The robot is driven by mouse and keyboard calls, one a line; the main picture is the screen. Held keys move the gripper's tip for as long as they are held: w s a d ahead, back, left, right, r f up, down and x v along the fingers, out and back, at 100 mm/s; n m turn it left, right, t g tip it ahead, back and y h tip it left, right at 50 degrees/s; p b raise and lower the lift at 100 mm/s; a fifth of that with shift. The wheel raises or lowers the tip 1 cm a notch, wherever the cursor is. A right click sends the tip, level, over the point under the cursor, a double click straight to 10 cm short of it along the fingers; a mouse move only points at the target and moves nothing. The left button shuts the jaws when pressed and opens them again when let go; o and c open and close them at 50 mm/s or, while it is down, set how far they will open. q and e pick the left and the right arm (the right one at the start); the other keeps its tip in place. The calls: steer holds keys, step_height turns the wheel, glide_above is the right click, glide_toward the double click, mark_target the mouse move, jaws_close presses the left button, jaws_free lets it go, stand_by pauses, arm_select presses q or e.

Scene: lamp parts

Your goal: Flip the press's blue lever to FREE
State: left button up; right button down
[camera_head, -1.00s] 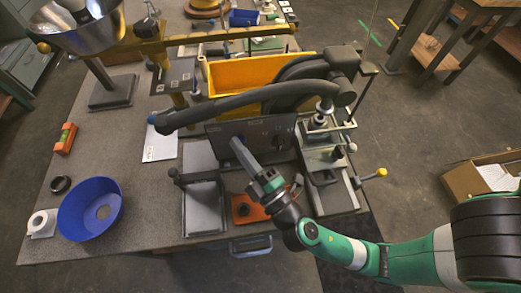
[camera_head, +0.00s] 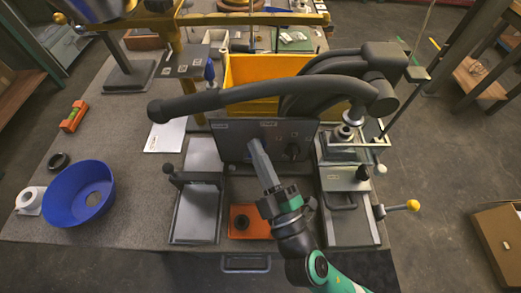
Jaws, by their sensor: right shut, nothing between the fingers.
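The press (camera_head: 345,160) stands at the right of the bench, with a long dark handle arm (camera_head: 235,97) reaching left. Below that arm is a dark upright panel (camera_head: 232,146) with small pale labels along its top and a dark round knob (camera_head: 292,151). My right gripper (camera_head: 254,146) is shut and empty, its fingertips in front of the panel's middle, left of the knob. I cannot tell whether they touch it. I cannot make out the blue lever; the fingers cover part of the panel. My left gripper is not in view.
A yellow bin (camera_head: 255,70) stands behind the handle arm. A yellow-knobbed lever (camera_head: 412,205) sticks out right.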

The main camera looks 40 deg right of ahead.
steer(key=shift+a+r+p, duration=0.25)
steer(key=shift+r+p, duration=0.05)
steer(key=shift+r, duration=0.15)
steer(key=shift+w+a+r+p, duration=0.25)
steer(key=shift+a+r+p, duration=0.2)
steer(key=shift+a+r, duration=0.15)
steer(key=shift+w+a+r+p, duration=0.25)
steer(key=shift+a+r+p, duration=0.2)
steer(key=shift+r, duration=0.2)
arm_select(q)
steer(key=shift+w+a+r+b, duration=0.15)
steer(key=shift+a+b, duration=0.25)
steer(key=shift+b, duration=0.65)
arm_select(e)
steer(key=v, duration=1)
steer(key=shift+a+f, duration=0.15)
steer(key=shift+f, duration=0.3)
steer(key=shift+w, duration=0.1)
